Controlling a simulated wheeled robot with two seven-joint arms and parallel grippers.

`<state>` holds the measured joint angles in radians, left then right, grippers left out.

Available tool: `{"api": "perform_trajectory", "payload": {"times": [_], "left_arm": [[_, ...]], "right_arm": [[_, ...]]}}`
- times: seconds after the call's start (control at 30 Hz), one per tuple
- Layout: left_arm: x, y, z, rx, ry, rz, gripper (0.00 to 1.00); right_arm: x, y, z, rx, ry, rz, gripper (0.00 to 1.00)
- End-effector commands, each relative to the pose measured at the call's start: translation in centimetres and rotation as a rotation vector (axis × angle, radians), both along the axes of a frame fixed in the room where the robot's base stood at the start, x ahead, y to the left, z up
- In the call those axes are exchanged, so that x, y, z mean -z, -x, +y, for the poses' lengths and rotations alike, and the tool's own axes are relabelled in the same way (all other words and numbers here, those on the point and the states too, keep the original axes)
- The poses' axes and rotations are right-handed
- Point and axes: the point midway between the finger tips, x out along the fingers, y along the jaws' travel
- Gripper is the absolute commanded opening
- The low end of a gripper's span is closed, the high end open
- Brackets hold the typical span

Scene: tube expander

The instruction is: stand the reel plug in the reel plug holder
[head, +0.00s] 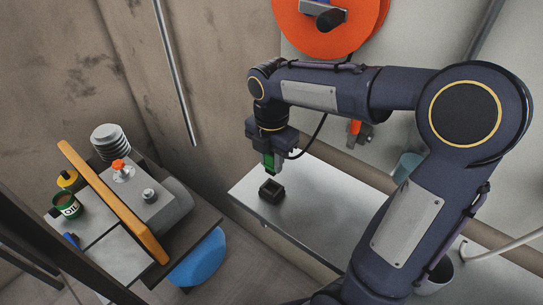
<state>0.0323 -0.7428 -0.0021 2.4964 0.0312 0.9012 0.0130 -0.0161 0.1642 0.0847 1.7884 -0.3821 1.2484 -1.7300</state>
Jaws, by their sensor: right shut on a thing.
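My right gripper (270,157) points down above the grey bench at the middle of the head view. It is shut on the reel plug, which is mostly hidden between the jaws; a green part (268,163) shows there, and I cannot tell if it belongs to the plug or the gripper. A black cable (319,130) runs to the gripper. The reel plug holder (271,191), a small black square block with an open top, stands on the bench just below the gripper. The plug appears above it, apart from it. My left gripper is not in view.
An orange cable reel (323,32) hangs on the wall. The grey bench (325,205) is clear around the holder. At left, a machine (150,200) stands on a table with a green tin (67,206). A blue rounded object (198,260) is below.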

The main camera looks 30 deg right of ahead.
Motion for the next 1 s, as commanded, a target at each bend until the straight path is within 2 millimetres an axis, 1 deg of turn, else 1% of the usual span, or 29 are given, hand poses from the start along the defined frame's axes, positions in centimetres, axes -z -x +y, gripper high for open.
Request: {"api": "perform_trajectory", "payload": {"times": [0.03,0.5,0.7,1.0], "left_arm": [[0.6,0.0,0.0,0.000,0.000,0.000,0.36],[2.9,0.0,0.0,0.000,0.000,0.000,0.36],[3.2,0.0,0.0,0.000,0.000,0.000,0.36],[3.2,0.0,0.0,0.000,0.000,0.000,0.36]], "right_arm": [[0.7,0.0,0.0,0.000,0.000,0.001,0.00],[4.4,0.0,0.0,0.001,0.000,0.002,0.00],[5.0,0.0,0.0,0.001,0.000,0.001,0.00],[4.9,0.0,0.0,0.000,0.000,0.001,0.00]]}}
